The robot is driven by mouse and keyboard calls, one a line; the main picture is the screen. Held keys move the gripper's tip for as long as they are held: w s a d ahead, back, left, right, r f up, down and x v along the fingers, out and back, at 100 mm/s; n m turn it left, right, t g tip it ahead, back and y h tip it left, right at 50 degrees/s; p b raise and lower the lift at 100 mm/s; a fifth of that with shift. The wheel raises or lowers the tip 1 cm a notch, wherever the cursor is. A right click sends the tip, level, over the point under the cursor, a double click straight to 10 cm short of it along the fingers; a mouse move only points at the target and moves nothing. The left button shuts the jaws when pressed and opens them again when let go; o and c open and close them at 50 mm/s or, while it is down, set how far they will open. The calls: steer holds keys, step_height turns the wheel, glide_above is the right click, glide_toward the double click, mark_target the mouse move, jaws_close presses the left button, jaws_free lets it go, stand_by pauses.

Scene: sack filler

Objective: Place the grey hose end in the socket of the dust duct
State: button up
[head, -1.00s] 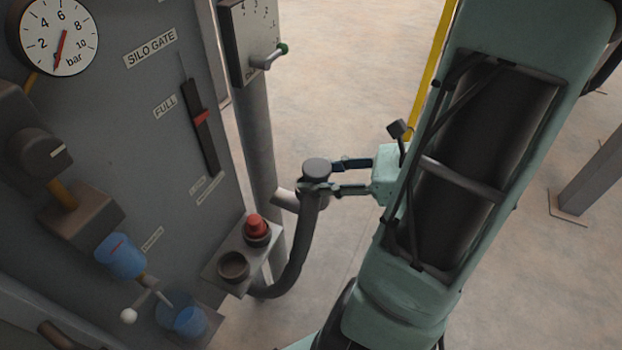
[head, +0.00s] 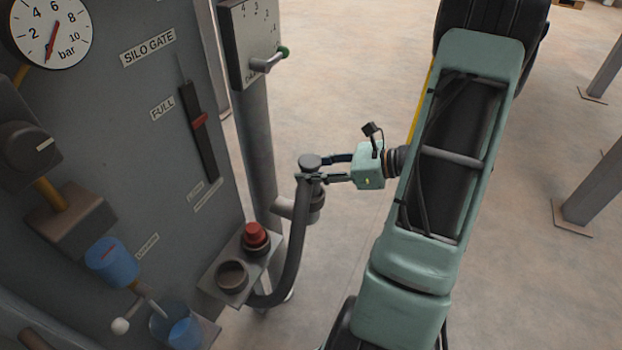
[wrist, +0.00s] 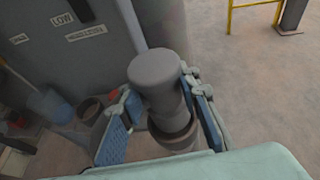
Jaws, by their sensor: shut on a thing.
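My gripper (head: 322,169) is shut on the grey hose end (head: 310,160), which is upright with its round cap on top. The wrist view shows the hose end (wrist: 155,72) between the two blue-padded fingers (wrist: 165,112). The dark hose (head: 296,230) hangs from it and curves down to the left below the small shelf. The dust duct (head: 252,130) is a grey vertical pipe with a short side branch ending in a cup-like socket (head: 318,206). The socket is below the hose end, partly hidden by the hose; its rim (wrist: 178,140) shows in the wrist view. The hose end appears above it, apart.
A shelf (head: 212,284) holds a red-capped piece (head: 256,236) and an empty dark ring (head: 232,275). A grey panel (head: 130,110) with gauge, slider and blue cups stands at left. A box with a green-tipped lever (head: 268,64) is on the duct.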

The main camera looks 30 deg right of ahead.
steer(key=shift+s+f, duration=0.1)
steer(key=shift+f, duration=1.25)
steer(key=shift+f+b, duration=0.2)
steer(key=shift+b, duration=0.1)
steer(key=o, duration=1.2)
steer(key=shift+o, duration=0.2)
steer(key=shift+r, duration=0.1)
steer(key=shift+r, duration=0.2)
steer(key=p+v, duration=0.1)
steer(key=v, duration=1.1)
steer(key=shift+f, duration=0.15)
